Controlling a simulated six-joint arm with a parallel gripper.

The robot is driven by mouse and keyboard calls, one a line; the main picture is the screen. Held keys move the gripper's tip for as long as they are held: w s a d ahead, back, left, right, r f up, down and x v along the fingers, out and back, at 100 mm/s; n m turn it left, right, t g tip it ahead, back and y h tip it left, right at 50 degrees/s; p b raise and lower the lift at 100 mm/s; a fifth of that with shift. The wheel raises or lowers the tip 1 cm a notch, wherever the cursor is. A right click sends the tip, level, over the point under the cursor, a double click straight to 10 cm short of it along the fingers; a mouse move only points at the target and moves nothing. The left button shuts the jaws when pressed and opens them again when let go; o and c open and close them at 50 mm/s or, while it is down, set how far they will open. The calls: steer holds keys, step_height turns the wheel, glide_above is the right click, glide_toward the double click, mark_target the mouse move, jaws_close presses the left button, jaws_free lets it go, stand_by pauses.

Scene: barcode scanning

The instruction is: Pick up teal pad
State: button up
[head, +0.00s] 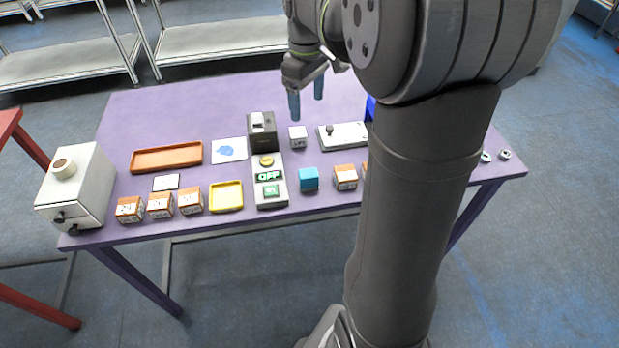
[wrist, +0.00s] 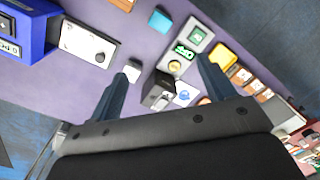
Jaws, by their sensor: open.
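The teal pad (head: 309,179) looks like a small teal block. It sits on the purple table near the front edge, right of the grey panel with a green display (head: 269,182). It also shows near the top of the wrist view (wrist: 160,21). My gripper (head: 306,97) is open, fingers pointing down, above the back part of the table, behind the teal pad and apart from it. In the wrist view both fingers (wrist: 162,70) are spread with nothing held between them. A small white block (head: 298,137) lies between my gripper and the teal pad in the head view.
A dark boxy device (head: 262,132) stands behind the panel. Orange-and-white boxes (head: 345,177) stand on both sides of the panel. A yellow tray (head: 226,196) is left of it. A white plate with a black knob (head: 343,136) and a blue bin (wrist: 22,32) are to the right.

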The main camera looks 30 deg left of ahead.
mark_target(309, 173)
steer(key=f+m, duration=0.3)
steer(key=f, duration=0.5)
steer(key=s+f+m, duration=0.1)
steer(key=f+m, duration=0.2)
steer(key=f, duration=0.6)
steer(key=d+f+m, duration=0.1)
steer(key=f+m, duration=0.2)
steer(key=f, duration=0.5)
steer(key=shift+s+d+f+g+h, duration=0.1)
steer(key=shift+s+f+g+h, duration=0.05)
steer(key=shift+f+g+h, duration=0.15)
steer(key=c, duration=1.1)
